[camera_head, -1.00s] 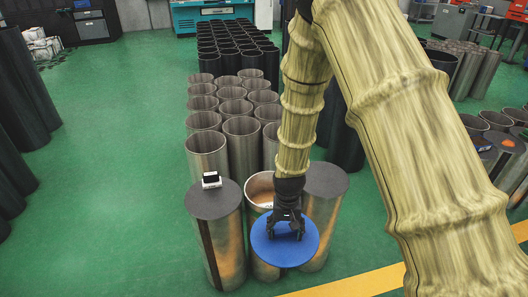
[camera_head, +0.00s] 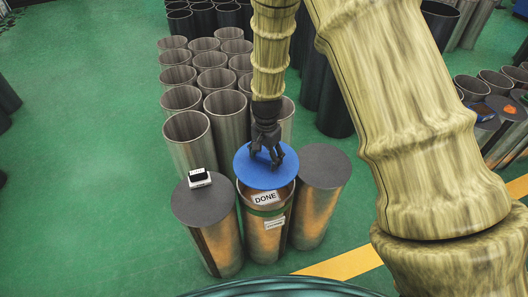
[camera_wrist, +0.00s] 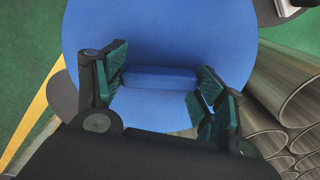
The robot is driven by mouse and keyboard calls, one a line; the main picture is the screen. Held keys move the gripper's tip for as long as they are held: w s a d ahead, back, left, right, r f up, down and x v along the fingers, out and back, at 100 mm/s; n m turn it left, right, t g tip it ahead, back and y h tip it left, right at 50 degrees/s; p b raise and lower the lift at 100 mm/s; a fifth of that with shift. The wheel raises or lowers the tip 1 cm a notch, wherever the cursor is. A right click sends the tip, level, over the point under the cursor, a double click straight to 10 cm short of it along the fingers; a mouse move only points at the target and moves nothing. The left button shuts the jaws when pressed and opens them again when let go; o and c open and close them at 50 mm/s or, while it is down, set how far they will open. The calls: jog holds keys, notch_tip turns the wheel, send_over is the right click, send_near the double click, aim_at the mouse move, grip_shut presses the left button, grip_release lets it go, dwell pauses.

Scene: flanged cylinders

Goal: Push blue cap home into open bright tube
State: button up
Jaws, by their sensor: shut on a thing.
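The blue cap (camera_head: 253,172) is a flat round disc held by my gripper (camera_head: 268,158). In the wrist view the cap (camera_wrist: 160,30) fills the middle, and my gripper (camera_wrist: 163,88) is shut on its raised blue bar (camera_wrist: 160,78), with a dark green pad at each end. The bright tube (camera_head: 262,240) stands upright under the cap and bears a "DONE" label (camera_head: 265,198) near its top. The cap overlaps the back of the tube's mouth, and copper-coloured metal shows at the front. The gap between cap and rim is hard to judge.
Dark-capped tubes stand close on the left (camera_head: 205,203) and right (camera_head: 324,166). A small white-and-black device (camera_head: 199,178) sits on the left one. Open grey tubes (camera_head: 188,126) stand in rows behind.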

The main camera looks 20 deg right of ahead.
jog(key=shift+r+p, duration=0.1)
jog(key=shift+p, duration=0.3)
jog(key=shift+s+f+b, duration=0.1)
jog(key=shift+f+b, duration=0.95)
jog(key=shift+f, duration=2.35)
jog(key=shift+f, duration=0.1)
jog(key=shift+p, duration=0.85)
jog(key=shift+f+b, duration=0.45)
jog(key=shift+f, duration=0.95)
dwell(0.4)
jog(key=o, duration=1.2)
jog(key=shift+c, duration=0.2)
jog(key=shift+r, duration=0.1)
